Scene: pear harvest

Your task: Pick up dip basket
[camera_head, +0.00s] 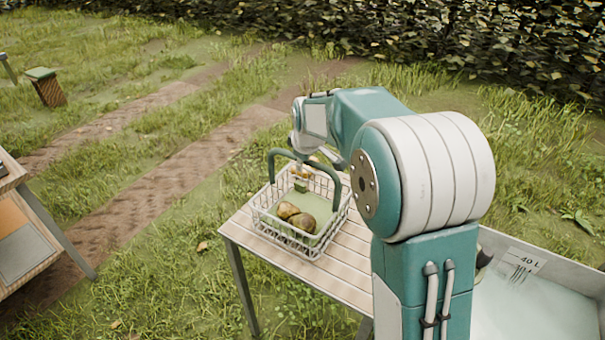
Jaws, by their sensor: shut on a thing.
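The dip basket (268,226) is a white wire basket with a green arched handle (273,163). It appears upright over the near left part of a slatted table; I cannot tell whether it rests on the slats or is just off them. Several brown-green pears (301,221) lie inside on a pale green bottom. My gripper (302,180) points down at the middle of the handle and is shut on it. My arm partly hides the handle and the grip.
The slatted table (333,262) is partly hidden by my arm. A grey-white tub (535,300) marked 40 L stands at the lower right. Another wooden table (25,240) stands at the left edge. A small green-topped box (47,88) stands far left. Grass and a dirt track lie between.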

